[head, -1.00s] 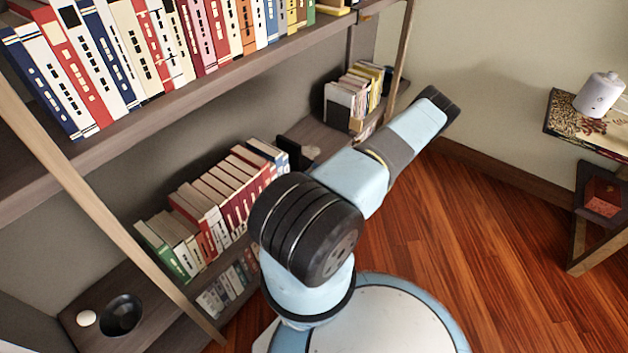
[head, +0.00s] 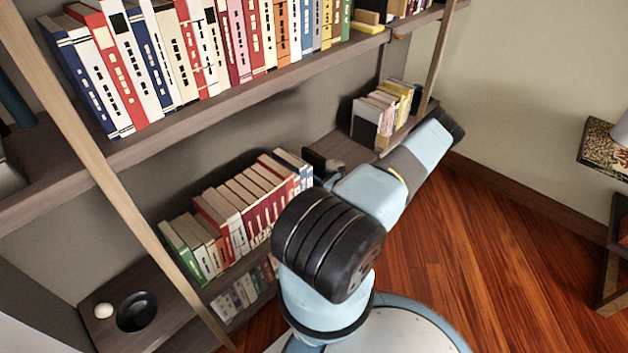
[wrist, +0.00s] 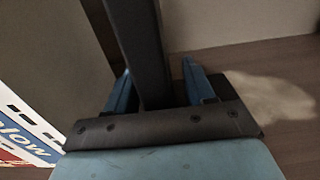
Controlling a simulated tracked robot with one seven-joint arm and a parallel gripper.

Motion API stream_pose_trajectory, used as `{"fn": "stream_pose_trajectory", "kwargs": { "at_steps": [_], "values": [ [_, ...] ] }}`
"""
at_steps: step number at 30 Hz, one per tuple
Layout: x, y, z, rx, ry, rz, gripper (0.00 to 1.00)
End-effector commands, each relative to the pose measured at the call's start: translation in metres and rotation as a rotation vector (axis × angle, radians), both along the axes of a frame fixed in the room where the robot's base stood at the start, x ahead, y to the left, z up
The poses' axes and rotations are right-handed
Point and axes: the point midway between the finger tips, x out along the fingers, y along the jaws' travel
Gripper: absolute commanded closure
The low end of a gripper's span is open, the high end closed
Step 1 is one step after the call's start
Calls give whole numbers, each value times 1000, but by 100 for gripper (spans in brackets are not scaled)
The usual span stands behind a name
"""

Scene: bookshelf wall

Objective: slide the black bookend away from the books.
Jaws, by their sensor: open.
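The black bookend (wrist: 143,45) stands as a dark upright plate in the wrist view. My gripper (wrist: 160,88) is open, with one blue finger on each side of the plate; I cannot tell whether either finger touches it. A book (wrist: 28,140) with a white, blue and red cover is at the lower left of the wrist view, apart from the plate. In the head view the row of books (head: 240,210) stands on the middle shelf. The dark bookend (head: 318,160) shows just right of the row, and my arm partly hides that spot.
An upper shelf (head: 210,95) full of books runs above. More books (head: 392,100) stand farther right on the same level, past some bare shelf. A dark bowl (head: 137,312) and white ball (head: 103,310) sit at lower left. A side table (head: 603,150) is at right.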

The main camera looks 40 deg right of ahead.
Motion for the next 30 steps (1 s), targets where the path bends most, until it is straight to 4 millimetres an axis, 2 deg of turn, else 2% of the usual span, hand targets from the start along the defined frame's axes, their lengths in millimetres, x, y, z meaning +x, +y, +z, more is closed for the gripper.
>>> {"fn": "stream_pose_trajectory", "kwargs": {
  "at_steps": [5,21,30],
  "values": [
    [0,0,0,0,0,0,47],
    [0,0,0,0,0,1,98],
    [0,1,0,0,0,1,100]
  ]
}}
